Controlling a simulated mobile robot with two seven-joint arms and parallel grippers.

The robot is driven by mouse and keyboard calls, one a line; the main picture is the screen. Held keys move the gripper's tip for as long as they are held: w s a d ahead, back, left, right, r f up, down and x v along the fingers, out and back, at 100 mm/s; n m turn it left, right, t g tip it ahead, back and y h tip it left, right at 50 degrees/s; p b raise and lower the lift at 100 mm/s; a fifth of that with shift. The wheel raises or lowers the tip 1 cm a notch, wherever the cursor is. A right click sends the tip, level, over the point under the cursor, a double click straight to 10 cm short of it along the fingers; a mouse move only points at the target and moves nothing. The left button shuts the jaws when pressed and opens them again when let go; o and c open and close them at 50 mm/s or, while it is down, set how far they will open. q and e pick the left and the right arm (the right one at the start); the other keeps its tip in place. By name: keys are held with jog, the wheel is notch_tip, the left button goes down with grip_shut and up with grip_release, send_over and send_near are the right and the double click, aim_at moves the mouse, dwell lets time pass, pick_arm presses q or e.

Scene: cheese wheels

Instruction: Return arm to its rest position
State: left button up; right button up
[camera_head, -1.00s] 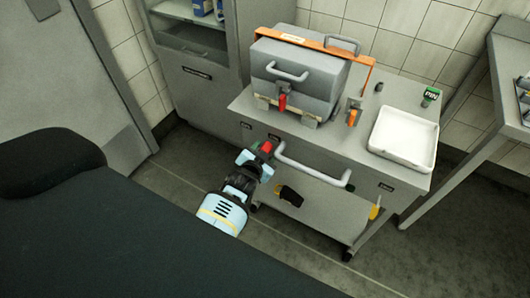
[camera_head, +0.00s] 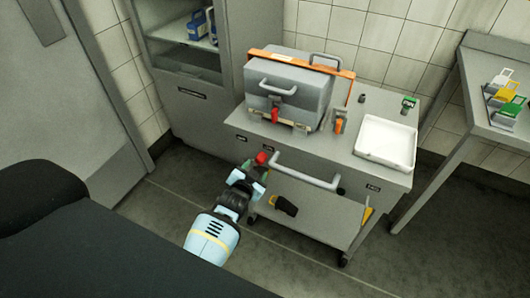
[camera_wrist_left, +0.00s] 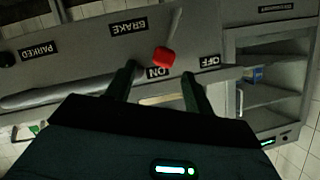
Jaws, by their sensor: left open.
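My left gripper (camera_head: 256,171) reaches in low at the front of the grey cart (camera_head: 330,155), near the left end of its bar handle (camera_head: 305,174). In the left wrist view its two fingers (camera_wrist_left: 160,88) are apart with nothing seen between their tips. A red knob (camera_wrist_left: 163,57) on a lever sits just past the fingers, above the ON label (camera_wrist_left: 158,72); contact cannot be told. The red knob also shows in the head view (camera_head: 261,157). A BRAKE label (camera_wrist_left: 129,27) is beside it. My right gripper is not in view.
A grey case (camera_head: 290,95) with an orange strap and a white tray (camera_head: 386,141) stand on the cart. A glass-fronted cabinet (camera_head: 190,100) is behind left. A side table (camera_head: 500,125) with coloured tags is at right. Floor (camera_head: 165,200) left of the cart is clear.

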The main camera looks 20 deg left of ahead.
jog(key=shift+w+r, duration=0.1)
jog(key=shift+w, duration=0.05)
pick_arm(q)
jog(key=s+d+f+g+h+p, duration=0.1)
jog(key=s+f, duration=0.2)
jog(key=s, duration=0.8)
jog(key=s+d+f+g+p, duration=0.1)
jog(key=s+f, duration=0.1)
jog(key=s, duration=0.8)
jog(key=s+d+r+g+h, duration=0.1)
jog(key=s+d, duration=0.1)
jog(key=s, duration=0.8)
jog(key=s+d+r+n+g+h, duration=0.1)
jog(key=s+d, duration=0.2)
jog(key=s, duration=0.6)
jog(key=shift+s+r+n+g+h+p, duration=0.3)
jog(key=shift+s+g+p, duration=0.05)
jog(key=shift+g, duration=0.05)
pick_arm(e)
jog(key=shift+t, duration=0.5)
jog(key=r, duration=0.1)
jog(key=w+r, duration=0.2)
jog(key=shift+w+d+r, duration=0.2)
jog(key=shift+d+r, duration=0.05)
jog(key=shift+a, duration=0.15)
pick_arm(q)
jog(key=shift+w, duration=0.1)
